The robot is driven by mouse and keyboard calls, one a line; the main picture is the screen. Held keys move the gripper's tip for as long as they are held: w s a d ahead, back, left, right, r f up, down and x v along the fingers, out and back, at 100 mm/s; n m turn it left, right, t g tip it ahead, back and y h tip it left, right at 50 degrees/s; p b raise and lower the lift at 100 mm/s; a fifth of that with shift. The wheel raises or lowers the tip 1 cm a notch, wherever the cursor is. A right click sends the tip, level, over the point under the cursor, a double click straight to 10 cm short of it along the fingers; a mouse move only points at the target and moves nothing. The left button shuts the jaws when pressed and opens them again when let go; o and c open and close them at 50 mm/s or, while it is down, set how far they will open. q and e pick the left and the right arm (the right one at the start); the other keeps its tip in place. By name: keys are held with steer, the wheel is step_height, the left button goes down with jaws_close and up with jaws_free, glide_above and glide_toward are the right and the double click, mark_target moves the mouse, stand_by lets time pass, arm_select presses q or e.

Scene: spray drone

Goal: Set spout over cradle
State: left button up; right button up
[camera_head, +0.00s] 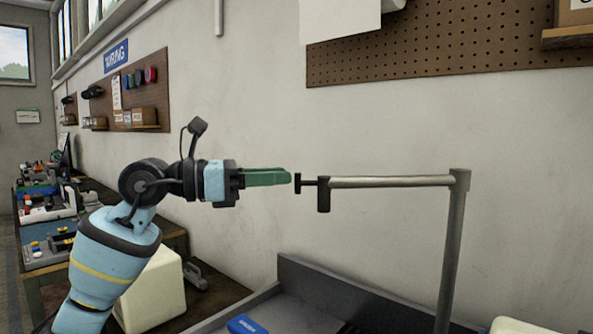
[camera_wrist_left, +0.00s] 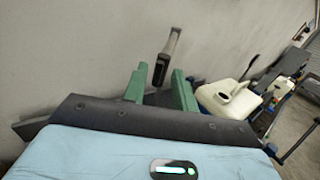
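The spout is a grey horizontal pipe (camera_head: 390,182) on a vertical post (camera_head: 452,250), with a black T-shaped handle (camera_head: 323,194) at its left end. My left gripper (camera_head: 290,177), with green fingers, points right, its tips just short of the handle in the head view. In the left wrist view the left gripper (camera_wrist_left: 158,78) has its two fingers apart, and the spout's black end (camera_wrist_left: 160,70) shows in the gap, beyond the fingers. It does not look gripped. I cannot make out the cradle for sure. My right gripper is not in view.
A cream block (camera_head: 155,285) stands behind my left arm. The left wrist view shows a white tank (camera_wrist_left: 232,103) at right.

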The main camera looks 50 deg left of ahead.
mark_target(298, 175)
arm_select(q)
steer(key=shift+p+x, duration=0.75)
steer(key=shift+x, duration=1.55)
jaws_close()
